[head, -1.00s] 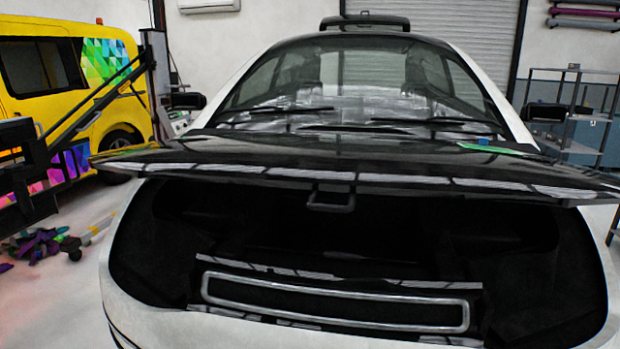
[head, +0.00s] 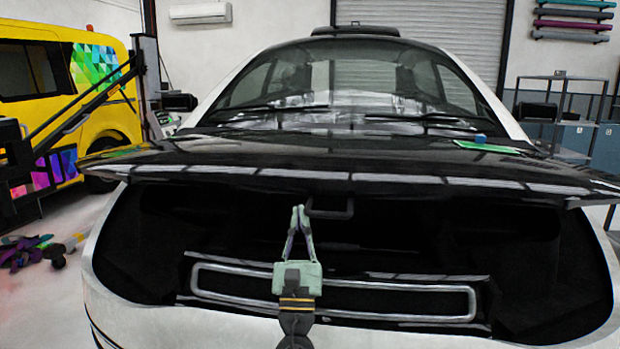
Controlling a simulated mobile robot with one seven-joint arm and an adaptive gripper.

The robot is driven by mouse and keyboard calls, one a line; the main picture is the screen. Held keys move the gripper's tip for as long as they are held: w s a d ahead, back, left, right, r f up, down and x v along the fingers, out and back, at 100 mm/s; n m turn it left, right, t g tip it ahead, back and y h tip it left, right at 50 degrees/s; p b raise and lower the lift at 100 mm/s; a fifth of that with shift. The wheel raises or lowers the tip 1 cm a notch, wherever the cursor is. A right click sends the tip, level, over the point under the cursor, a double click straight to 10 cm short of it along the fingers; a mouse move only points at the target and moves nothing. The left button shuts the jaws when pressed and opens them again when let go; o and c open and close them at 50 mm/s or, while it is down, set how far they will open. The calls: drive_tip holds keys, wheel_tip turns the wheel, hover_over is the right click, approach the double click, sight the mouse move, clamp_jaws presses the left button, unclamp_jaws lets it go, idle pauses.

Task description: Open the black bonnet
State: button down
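The black bonnet (head: 330,160) of the white car stands partly raised, with its front edge clear of the dark opening below. A dark loop-shaped handle (head: 331,212) hangs under the middle of the front edge. My pale green gripper (head: 300,209) points up in front of the opening, just left of the handle. Its two fingers lean together and their tips appear to meet, with nothing seen between them. The tips look apart from the handle, though the depth is hard to judge.
A silver-edged rectangular grille (head: 420,300) lies across the car's front below the opening. A green item and a small blue item (head: 481,139) lie on the bonnet's right side. A yellow van (head: 60,95) stands at left, and shelving (head: 560,110) at right.

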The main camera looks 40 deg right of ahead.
sight(331, 172)
drive_tip(key=d+r+g, duration=0.1)
drive_tip(key=d, duration=0.1)
drive_tip(key=d+r+m+g+h+p, duration=0.1)
drive_tip(key=d, duration=0.2)
drive_tip(key=s+d+r+m+g+h+p, duration=0.1)
drive_tip(key=d+r, duration=0.1)
drive_tip(key=shift+s+d, duration=0.1)
drive_tip(key=shift+d, duration=0.3)
drive_tip(key=x, duration=0.1)
drive_tip(key=p+x, duration=0.1)
drive_tip(key=x, duration=0.1)
drive_tip(key=shift+w+a+r, duration=0.15)
drive_tip(key=shift+w+r, duration=0.1)
drive_tip(key=shift+w, duration=0.2)
wheel_tip(331, 172, up, 4)
drive_tip(key=p, duration=0.3)
drive_tip(key=shift+w+f, duration=0.15)
drive_tip(key=shift+f, duration=0.05)
drive_tip(key=shift+a+r+p, duration=0.15)
drive_tip(key=shift+r+p, duration=0.25)
drive_tip(key=shift+p, duration=0.15)
drive_tip(key=shift+w+r, duration=0.1)
